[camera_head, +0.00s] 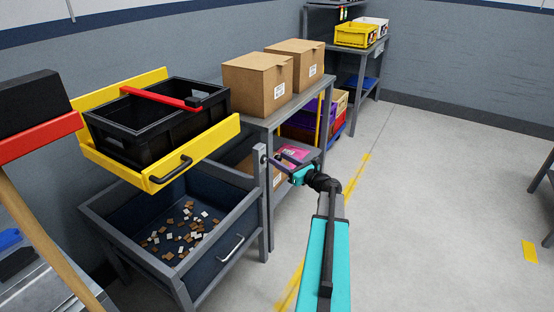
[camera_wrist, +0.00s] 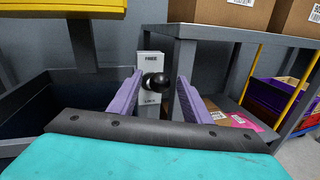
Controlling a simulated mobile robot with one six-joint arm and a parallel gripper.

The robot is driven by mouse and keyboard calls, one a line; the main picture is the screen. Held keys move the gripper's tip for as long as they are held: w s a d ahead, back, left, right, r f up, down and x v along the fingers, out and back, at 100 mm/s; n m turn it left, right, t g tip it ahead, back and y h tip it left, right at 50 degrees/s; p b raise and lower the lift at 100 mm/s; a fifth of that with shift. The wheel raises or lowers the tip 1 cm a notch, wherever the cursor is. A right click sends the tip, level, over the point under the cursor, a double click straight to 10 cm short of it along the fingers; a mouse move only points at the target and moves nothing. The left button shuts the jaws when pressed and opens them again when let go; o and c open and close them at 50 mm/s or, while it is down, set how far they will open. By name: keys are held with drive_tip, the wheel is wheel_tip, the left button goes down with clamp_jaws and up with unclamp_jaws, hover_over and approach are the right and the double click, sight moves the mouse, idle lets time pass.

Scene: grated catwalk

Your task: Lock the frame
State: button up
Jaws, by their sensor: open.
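The yellow frame (camera_head: 165,181) holds a black crate (camera_head: 160,130) with a red bar (camera_head: 160,97) across its top; it looks tilted above a grey bin. At its right stands a grey post (camera_head: 260,185) with a black knob (camera_head: 263,158). In the wrist view, the post (camera_wrist: 148,62) reads FREE above the knob (camera_wrist: 157,83); a lower label is partly hidden and hard to read. My gripper (camera_head: 278,160) is open. Its lilac fingers (camera_wrist: 160,78) stand at either side of the knob; contact cannot be told.
The grey bin (camera_head: 232,232) below holds several small brown and white chips (camera_head: 180,235). A grey table (camera_head: 265,122) with two cardboard boxes (camera_head: 257,82) stands close behind the post. A red and black tool with a wooden handle (camera_head: 45,235) is at left.

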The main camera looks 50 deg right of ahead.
drive_tip(key=shift+w, duration=0.95)
drive_tip(key=shift+c, duration=0.4)
